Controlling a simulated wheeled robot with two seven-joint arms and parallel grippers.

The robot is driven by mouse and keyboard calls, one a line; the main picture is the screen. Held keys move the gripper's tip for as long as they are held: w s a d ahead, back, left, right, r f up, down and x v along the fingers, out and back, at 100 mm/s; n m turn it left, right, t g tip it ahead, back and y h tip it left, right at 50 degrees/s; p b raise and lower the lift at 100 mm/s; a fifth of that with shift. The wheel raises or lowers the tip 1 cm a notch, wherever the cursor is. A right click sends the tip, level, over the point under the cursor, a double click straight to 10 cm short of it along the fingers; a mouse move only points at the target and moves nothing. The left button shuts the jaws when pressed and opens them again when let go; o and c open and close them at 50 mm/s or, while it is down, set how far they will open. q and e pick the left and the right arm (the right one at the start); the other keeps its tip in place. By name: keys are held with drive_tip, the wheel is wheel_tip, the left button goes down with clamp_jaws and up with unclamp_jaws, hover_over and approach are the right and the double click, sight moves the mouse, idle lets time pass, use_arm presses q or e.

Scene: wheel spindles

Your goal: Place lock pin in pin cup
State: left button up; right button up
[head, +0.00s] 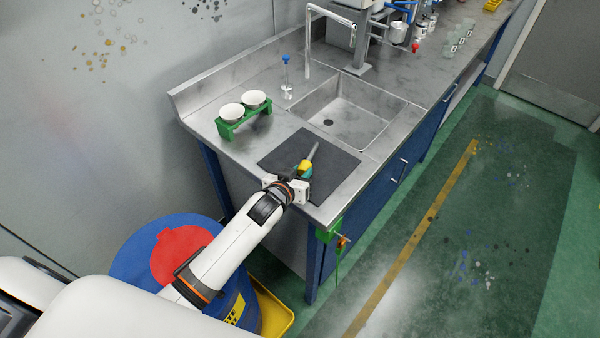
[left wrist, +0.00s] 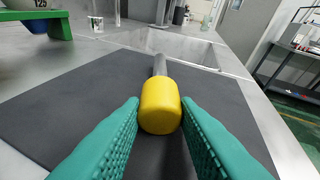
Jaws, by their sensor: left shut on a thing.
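The pin (head: 314,152), which I take for the lock pin, has a yellow head and a grey shaft pointing away from me. My left gripper (head: 305,171) is shut on its yellow head above the dark mat (head: 283,153). In the left wrist view the yellow head (left wrist: 160,107) sits between the teal fingers. I cannot tell if the shaft touches the mat. My right gripper is not in view.
A sink (head: 345,115) with a tall tap (head: 308,50) lies behind the mat. A blue-topped bottle (head: 286,75) stands behind the rack. A green fixture (head: 328,232) hangs at the bench's front corner. Bench between mat and rack is clear.

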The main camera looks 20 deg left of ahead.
use_arm(q)
drive_tip(key=shift+s+f, duration=0.1)
drive_tip(key=shift+f, duration=0.3)
drive_tip(key=o, duration=0.7)
drive_tip(key=shift+s+f, duration=0.1)
drive_tip(key=shift+f, duration=0.05)
drive_tip(key=shift+r, duration=0.45)
drive_tip(key=v, duration=1.1)
drive_tip(key=shift+s+r+b, duration=0.25)
drive_tip(key=shift+r+b, duration=0.1)
drive_tip(key=shift+r, duration=0.1)
